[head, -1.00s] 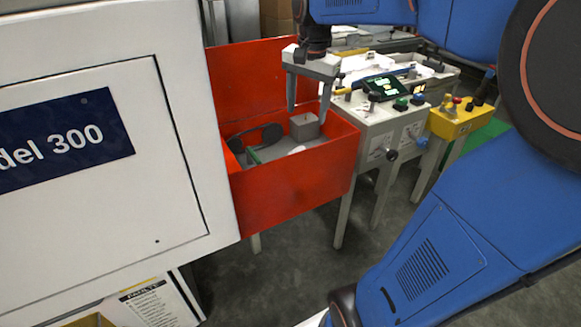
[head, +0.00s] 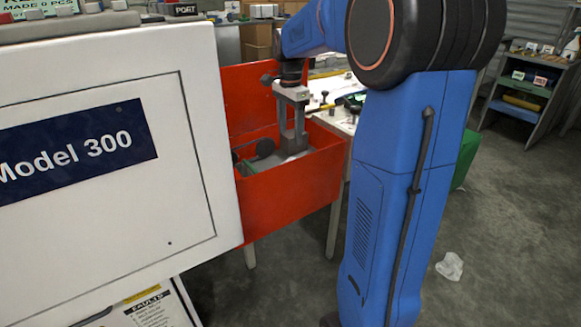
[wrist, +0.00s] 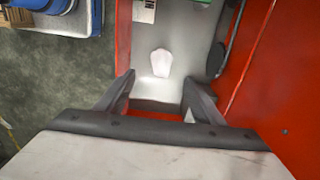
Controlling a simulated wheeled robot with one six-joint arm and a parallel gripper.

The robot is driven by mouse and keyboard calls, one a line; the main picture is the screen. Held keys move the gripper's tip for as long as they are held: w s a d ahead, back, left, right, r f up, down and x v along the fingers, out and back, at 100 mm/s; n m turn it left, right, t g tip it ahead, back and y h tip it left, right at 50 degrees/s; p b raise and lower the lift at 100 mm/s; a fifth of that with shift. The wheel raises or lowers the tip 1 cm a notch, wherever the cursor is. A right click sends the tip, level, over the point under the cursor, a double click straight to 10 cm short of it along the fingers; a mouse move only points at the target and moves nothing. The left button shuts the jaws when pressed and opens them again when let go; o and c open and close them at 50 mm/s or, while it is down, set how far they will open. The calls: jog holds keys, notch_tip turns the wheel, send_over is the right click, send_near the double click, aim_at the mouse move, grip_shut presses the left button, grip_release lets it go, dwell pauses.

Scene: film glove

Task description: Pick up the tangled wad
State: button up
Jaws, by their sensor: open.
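My gripper (head: 292,147) is open and points down inside the red bin, its fingertips low near the bin's contents. Nothing in the bin is clearly a tangled wad. A crumpled white wad (head: 449,266) lies on the floor to the right of my arm, well away from my gripper.
The red bin (head: 290,190) has upright walls close around my gripper and a raised red panel behind. Dark round pieces (head: 264,148) lie at its left. A white machine (head: 110,215) stands left of it. A shelf unit (head: 530,95) stands far right; the floor there is mostly clear.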

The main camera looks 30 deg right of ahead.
send_over(291, 159)
jog(key=f, duration=0.6)
jog(key=shift+s+a+f, duration=0.15)
jog(key=shift+a+f, duration=0.05)
jog(key=shift+f, duration=0.05)
jog(key=shift+d+f, duration=0.15)
jog(key=shift+f, duration=2.45)
jog(key=c, duration=1.4)
jog(key=shift+o, duration=1.1)
jog(key=shift+o, duration=0.2)
